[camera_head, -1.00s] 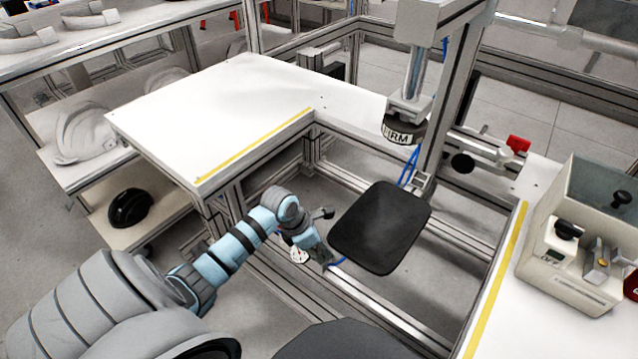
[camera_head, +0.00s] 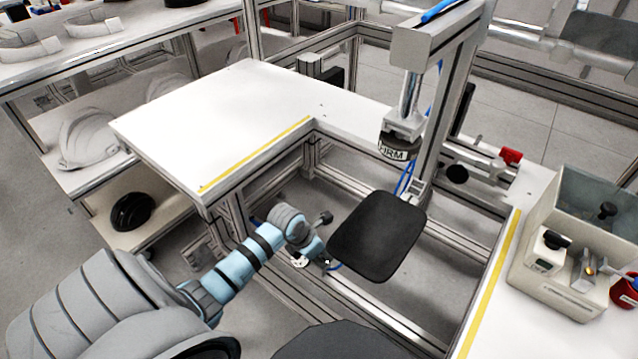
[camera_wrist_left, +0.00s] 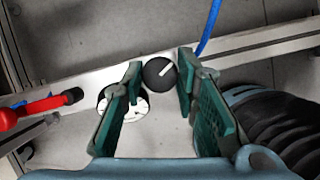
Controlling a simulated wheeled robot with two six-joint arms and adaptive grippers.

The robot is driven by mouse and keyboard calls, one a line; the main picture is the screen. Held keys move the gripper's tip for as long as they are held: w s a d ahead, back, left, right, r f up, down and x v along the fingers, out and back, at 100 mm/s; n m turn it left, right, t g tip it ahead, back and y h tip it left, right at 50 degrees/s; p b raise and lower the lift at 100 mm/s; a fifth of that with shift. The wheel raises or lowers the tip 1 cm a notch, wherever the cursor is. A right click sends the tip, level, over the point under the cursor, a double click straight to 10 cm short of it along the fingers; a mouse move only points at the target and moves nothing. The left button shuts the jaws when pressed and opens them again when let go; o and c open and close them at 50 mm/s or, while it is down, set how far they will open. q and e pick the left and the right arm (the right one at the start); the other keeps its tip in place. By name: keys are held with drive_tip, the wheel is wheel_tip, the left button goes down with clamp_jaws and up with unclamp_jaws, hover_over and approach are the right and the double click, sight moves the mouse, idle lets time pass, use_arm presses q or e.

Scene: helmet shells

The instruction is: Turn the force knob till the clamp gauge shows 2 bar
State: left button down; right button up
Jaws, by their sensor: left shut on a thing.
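The force knob (camera_wrist_left: 160,72) is round and black with a white pointer line, which slants up to the right in the left wrist view. My left gripper (camera_wrist_left: 161,66) is shut on it, with one green finger on each side. The clamp gauge (camera_wrist_left: 134,109) is a white dial beside the knob. A finger covers part of it, and its needle and figures cannot be read. In the head view my left gripper (camera_head: 322,262) is low by the frame under the table, and a bit of the white gauge (camera_head: 299,262) shows beside it. My right gripper is out of view.
A red-handled lever (camera_wrist_left: 38,109) lies left of the gauge, and a blue hose (camera_wrist_left: 209,28) runs near the right finger. In the head view a black pad (camera_head: 378,236) stands close right of my gripper, under the press head (camera_head: 396,148). White table (camera_head: 235,120) lies behind.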

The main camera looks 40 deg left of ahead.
use_arm(q)
drive_tip(key=c, duration=1.3)
unclamp_jaws()
drive_tip(key=shift+r, duration=0.15)
drive_tip(key=v, duration=1.1)
drive_tip(key=shift+s+a+r, duration=0.1)
drive_tip(key=shift+s+r, duration=0.2)
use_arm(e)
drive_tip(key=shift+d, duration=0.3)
